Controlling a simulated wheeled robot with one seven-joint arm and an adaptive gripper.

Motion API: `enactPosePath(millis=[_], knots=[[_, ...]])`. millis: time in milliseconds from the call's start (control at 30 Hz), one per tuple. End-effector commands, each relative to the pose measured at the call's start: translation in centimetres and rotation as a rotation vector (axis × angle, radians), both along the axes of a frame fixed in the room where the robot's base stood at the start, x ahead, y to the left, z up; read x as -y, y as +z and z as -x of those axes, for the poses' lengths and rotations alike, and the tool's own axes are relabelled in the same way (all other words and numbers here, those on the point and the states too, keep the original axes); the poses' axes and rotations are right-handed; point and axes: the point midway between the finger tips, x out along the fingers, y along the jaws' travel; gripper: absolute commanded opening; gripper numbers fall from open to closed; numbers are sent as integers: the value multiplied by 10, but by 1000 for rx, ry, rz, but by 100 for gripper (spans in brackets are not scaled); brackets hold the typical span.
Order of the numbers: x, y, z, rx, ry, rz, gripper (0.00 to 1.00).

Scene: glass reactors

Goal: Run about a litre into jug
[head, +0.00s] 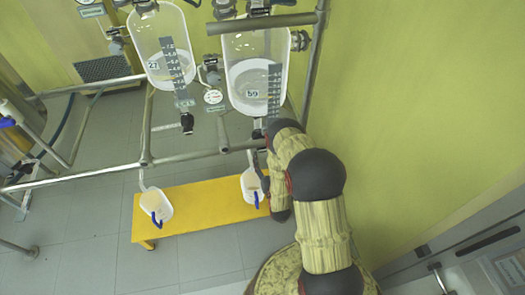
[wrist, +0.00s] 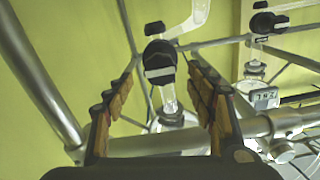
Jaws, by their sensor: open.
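Two clear glass reactors hang in a pipe frame in the head view: the left reactor (head: 162,48), tagged 27, and the right reactor (head: 255,65), tagged 59. Each holds some pale liquid. A white jug with a blue handle, the left jug (head: 152,203), stands on the yellow bench below reactor 27. Another, the right jug (head: 250,184), stands below reactor 59, partly hidden by my arm. My gripper (wrist: 163,72) is open and empty in the wrist view. A black valve knob (wrist: 160,58) on a glass outlet shows between its fingertips; contact cannot be told.
The yellow bench (head: 200,207) is bare between the jugs. A green wall (head: 430,90) is close on the right.

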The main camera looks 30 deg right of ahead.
Motion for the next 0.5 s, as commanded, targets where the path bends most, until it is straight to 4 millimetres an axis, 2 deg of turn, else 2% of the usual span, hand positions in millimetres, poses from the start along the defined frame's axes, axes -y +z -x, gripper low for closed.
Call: enactPosePath(millis=[100, 233, 500], knots=[[5, -2, -19, 1, 0, 0, 56], [10, -2, -35, -1, 0, 0, 56], [14, -1, -48, -3, 0, -1, 56]])
